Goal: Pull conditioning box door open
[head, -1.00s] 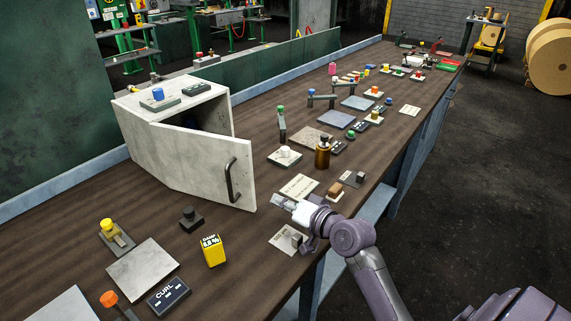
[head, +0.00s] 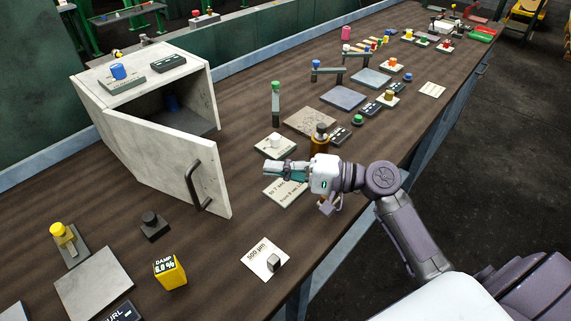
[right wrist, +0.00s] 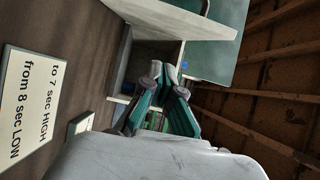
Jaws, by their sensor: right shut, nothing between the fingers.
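The conditioning box (head: 201,95) is a pale grey box on the bench at the left of the head view. Its door (head: 140,160) stands partly open, with a dark bar handle (head: 193,188) near its free edge. My right gripper (head: 268,171) is shut and empty, to the right of the door and apart from the handle. In the right wrist view its fingers (right wrist: 168,75) point toward the box, and a pale panel, likely the door (right wrist: 185,18), crosses the top. My left gripper is not in view.
A yellow damp meter (head: 170,272) and a black knob block (head: 154,226) sit in front of the door. A brown bottle (head: 320,140) stands behind my right wrist. Cards, including a 500 µm card (head: 263,258), and small blocks cover the bench's right side.

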